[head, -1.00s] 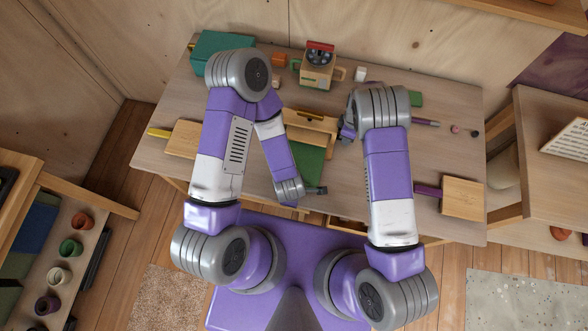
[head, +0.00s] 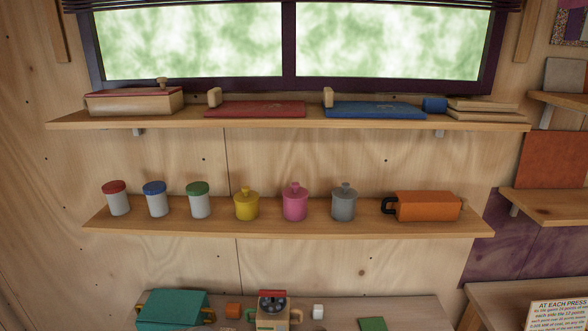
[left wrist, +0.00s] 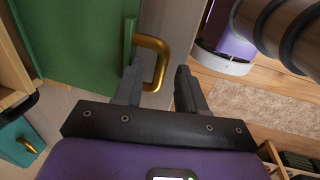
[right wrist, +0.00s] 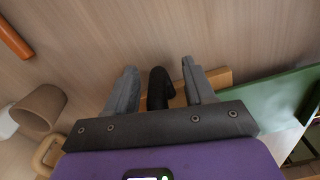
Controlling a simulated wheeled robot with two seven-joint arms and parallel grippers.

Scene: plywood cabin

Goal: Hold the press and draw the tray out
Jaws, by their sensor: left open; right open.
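In the left wrist view a brass handle (left wrist: 162,62) stands out from the edge of a green panel (left wrist: 80,45), which appears to be the tray. My left gripper (left wrist: 153,80) is open, with the handle's bar between its fingers. In the right wrist view a black grip (right wrist: 158,88) lies between the fingers of my open right gripper (right wrist: 158,72). A wooden piece (right wrist: 218,77), seemingly part of the press, and a green surface (right wrist: 268,98) are beside it. Whether any finger touches is unclear. The head view shows neither gripper nor the press.
Above are two wall shelves (head: 290,228). A brown cup (right wrist: 40,106) is near my right gripper.

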